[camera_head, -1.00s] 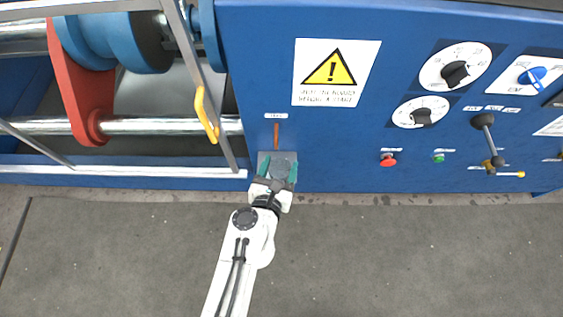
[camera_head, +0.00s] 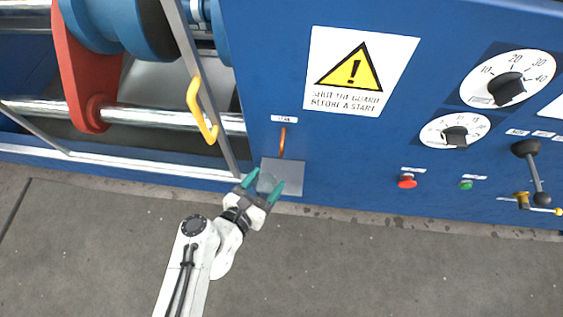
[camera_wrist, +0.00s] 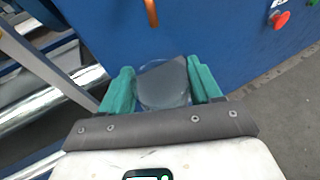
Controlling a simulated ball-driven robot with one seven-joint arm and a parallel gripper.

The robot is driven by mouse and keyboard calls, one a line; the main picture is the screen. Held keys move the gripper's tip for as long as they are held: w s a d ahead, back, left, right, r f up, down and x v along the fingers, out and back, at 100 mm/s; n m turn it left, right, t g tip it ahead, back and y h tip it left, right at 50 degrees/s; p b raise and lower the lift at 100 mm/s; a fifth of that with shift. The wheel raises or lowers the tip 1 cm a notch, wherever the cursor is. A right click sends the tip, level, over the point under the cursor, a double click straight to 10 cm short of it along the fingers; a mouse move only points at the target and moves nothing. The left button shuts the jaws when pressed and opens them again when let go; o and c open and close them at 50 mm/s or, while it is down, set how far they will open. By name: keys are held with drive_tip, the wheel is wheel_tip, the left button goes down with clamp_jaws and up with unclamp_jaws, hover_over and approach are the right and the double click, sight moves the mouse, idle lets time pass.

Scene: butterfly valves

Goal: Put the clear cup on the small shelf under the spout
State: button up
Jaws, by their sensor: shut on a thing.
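The clear cup (camera_head: 267,184) is between the teal fingers of my gripper (camera_head: 264,186), which is shut on it. In the wrist view the see-through cup (camera_wrist: 160,90) spans the gap between both fingers (camera_wrist: 164,88). The small grey shelf (camera_head: 290,175) sticks out from the blue machine's lower edge. The cup overlaps the shelf's left near part in the head view; I cannot tell whether it touches the shelf. The copper spout (camera_head: 282,143) hangs above the shelf, and its lower end shows at the top of the wrist view (camera_wrist: 151,12).
A slanted guard bar with a yellow handle (camera_head: 201,108) stands just left of the spout. A red button (camera_head: 407,181), a green button (camera_head: 466,184) and dials are on the panel to the right. The grey floor in front is clear.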

sight(259, 194)
drive_tip(key=shift+f+b+x, duration=0.15)
drive_tip(key=shift+x, duration=1.3)
drive_tip(key=shift+f+b+x, duration=0.15)
drive_tip(key=shift+x, duration=1.25)
drive_tip(key=shift+f+b+x, duration=0.15)
drive_tip(key=shift+f+x, duration=0.05)
drive_tip(key=shift+x, duration=1.25)
drive_tip(key=shift+s+a+f, duration=0.1)
drive_tip(key=o, duration=1)
drive_tip(key=shift+o, duration=0.2)
drive_tip(key=shift+r, duration=0.2)
drive_tip(key=p+v, duration=0.1)
drive_tip(key=v, duration=1.1)
drive_tip(key=shift+s, duration=0.1)
